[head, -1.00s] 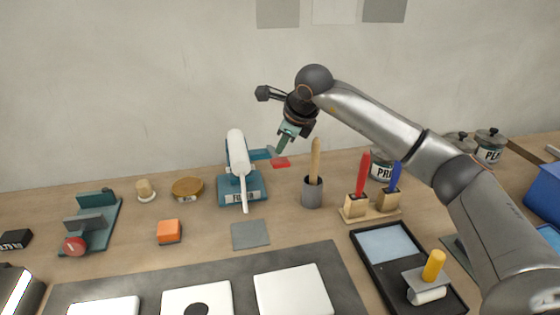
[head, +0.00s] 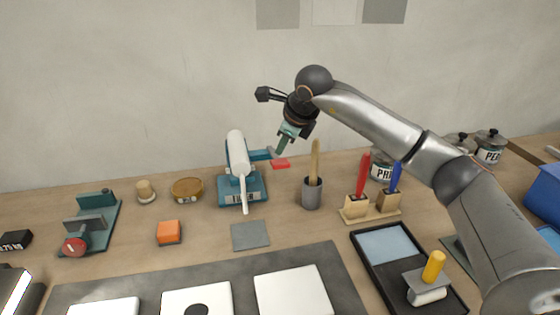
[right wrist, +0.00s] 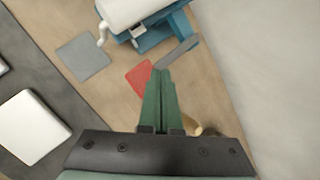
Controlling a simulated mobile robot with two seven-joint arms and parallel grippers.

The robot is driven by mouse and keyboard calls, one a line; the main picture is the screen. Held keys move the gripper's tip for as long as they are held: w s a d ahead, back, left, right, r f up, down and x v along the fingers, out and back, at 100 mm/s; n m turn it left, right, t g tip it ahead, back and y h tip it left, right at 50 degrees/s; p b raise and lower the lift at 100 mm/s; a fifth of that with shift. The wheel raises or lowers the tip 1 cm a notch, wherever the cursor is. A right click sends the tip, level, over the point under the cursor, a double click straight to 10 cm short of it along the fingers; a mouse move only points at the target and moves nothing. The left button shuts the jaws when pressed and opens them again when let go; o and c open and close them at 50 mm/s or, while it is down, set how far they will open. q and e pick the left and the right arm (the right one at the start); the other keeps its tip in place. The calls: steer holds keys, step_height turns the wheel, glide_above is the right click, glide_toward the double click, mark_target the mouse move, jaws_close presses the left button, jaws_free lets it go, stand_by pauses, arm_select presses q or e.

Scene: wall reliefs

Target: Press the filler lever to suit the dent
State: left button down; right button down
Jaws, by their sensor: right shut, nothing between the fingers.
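The filler is a white tube (head: 238,152) on a blue stand (head: 256,188) at the middle back of the bench; it also shows at the top of the right wrist view (right wrist: 128,12). Its lever (head: 262,154) sticks out to the right and ends in a red pad (head: 281,163). My right gripper (head: 282,148) is shut and empty, pointing down just above the lever's end. In the right wrist view its green fingertips (right wrist: 161,74) overlap the lever's end beside the red pad (right wrist: 138,78); I cannot tell whether they touch. A white panel (head: 170,301) at the front has a dark round mark.
A grey square (head: 250,235) lies before the filler. A grey cup with a wooden stick (head: 312,194) stands to its right, then red and blue-handled tools (head: 363,175) and a black tray (head: 455,303). An orange block (head: 169,232) is to the left.

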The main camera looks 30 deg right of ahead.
mark_target(285, 168)
stand_by(0.7)
steer(key=shift+s+f+b, duration=0.1)
steer(key=shift+f+b, duration=0.25)
steer(key=shift+f, duration=0.05)
steer(key=shift+s+a+f+b, duration=0.1)
steer(key=shift+s+f+b, duration=0.15)
steer(key=shift+f+b, duration=0.6)
steer(key=shift+s+a+f+b, duration=0.1)
steer(key=shift+s+f+b, duration=0.1)
steer(key=shift+f+b, duration=0.65)
steer(key=shift+s+f+b, duration=0.25)
steer(key=shift+f+b, duration=0.3)
steer(key=shift+f, duration=0.55)
stand_by(2.2)
stand_by(0.5)
steer(key=shift+w+d+r+p, duration=0.1)
steer(key=shift+w+r+p, duration=0.15)
steer(key=shift+r+p, duration=0.75)
steer(key=shift+w+d+r+p, duration=0.1)
steer(key=shift+w+r+p, duration=0.2)
steer(key=shift+r+p, duration=0.65)
steer(key=shift+w+r+p, duration=0.25)
steer(key=shift+r+p, duration=0.45)
steer(key=shift+r, duration=0.55)
